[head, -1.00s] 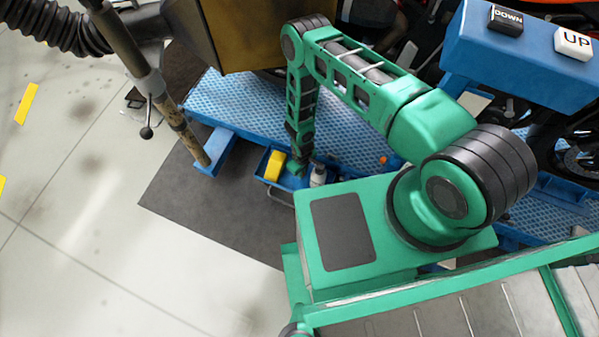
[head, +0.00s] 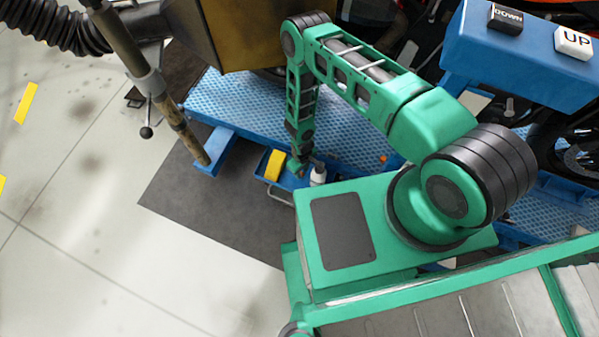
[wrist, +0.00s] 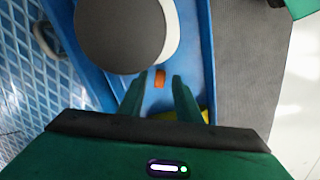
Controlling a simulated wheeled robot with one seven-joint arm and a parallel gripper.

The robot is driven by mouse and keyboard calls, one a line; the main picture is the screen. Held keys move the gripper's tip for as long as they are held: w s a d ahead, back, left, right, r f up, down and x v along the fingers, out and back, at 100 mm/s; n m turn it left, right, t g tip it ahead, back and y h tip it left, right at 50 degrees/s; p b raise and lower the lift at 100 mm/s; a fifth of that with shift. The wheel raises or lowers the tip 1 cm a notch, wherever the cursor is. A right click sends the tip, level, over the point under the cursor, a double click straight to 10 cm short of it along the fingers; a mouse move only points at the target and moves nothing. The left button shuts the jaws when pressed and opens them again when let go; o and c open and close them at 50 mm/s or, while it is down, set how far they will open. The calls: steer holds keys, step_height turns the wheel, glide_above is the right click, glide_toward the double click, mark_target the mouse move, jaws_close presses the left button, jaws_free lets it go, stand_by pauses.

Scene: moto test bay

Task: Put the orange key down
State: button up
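The orange key (wrist: 160,78) shows in the wrist view as a small orange piece over the blue tray (wrist: 198,60). It appears between and just beyond the fingertips of my gripper (wrist: 158,84). The fingers stand apart, with blue showing on both sides of the orange piece, so they do not seem to touch it. In the head view my gripper (head: 299,172) is low at the blue tray (head: 283,186), between a yellow block and a white bottle. The key cannot be made out there.
The white bottle (head: 318,175) stands right of my gripper; its dark round top (wrist: 120,35) is close in the wrist view. The yellow block (head: 275,165) is on the left. The blue lift platform (head: 240,108) lies behind. A small orange spot (head: 383,159) is on the platform.

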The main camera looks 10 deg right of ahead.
mark_target(302, 173)
step_height(302, 173, up, 12)
stand_by(0.4)
steer(key=shift+f, duration=0.1)
stand_by(0.4)
